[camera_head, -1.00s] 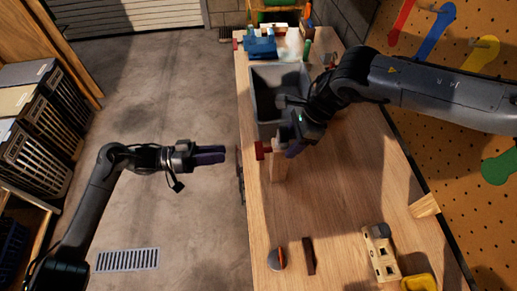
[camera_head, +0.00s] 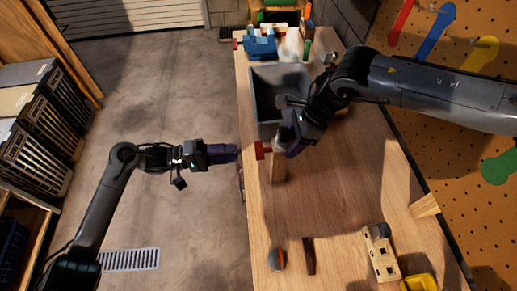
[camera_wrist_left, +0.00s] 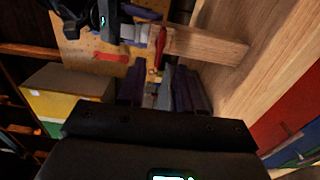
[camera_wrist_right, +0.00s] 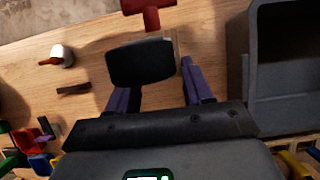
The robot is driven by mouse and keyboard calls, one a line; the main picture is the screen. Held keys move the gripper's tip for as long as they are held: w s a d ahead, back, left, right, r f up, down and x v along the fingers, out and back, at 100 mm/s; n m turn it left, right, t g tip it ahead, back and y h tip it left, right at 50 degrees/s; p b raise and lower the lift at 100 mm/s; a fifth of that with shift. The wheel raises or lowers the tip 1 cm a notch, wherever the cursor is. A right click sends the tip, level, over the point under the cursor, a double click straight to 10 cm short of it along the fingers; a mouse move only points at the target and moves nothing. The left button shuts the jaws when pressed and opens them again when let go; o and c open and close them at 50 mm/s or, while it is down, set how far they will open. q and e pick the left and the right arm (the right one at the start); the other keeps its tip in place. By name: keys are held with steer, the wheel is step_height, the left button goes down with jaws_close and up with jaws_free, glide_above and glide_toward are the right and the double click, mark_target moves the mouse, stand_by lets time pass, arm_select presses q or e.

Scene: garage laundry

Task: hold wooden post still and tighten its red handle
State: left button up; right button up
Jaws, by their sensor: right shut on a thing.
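The wooden post (camera_head: 279,168) stands upright near the workbench's left edge. Its red handle (camera_head: 262,150) sticks out to the left near the top; it also shows in the left wrist view (camera_wrist_left: 160,47) and the right wrist view (camera_wrist_right: 151,14). My right gripper (camera_head: 286,147) is shut on the post's upper part, beside the handle; a dark block (camera_wrist_right: 140,62) hides much of the grip in the right wrist view. My left gripper (camera_head: 237,153) is open and empty, its tips just left of the handle and apart from it.
A grey bin (camera_head: 262,105) stands on the workbench (camera_head: 335,205) right behind the post. A round item with an orange part (camera_head: 276,259), a dark bar (camera_head: 309,256) and a wooden block with holes (camera_head: 381,255) lie toward the front. The bench between is clear.

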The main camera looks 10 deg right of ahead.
mark_target(259, 150)
arm_select(q)
steer(key=d, duration=0.9)
jaws_close()
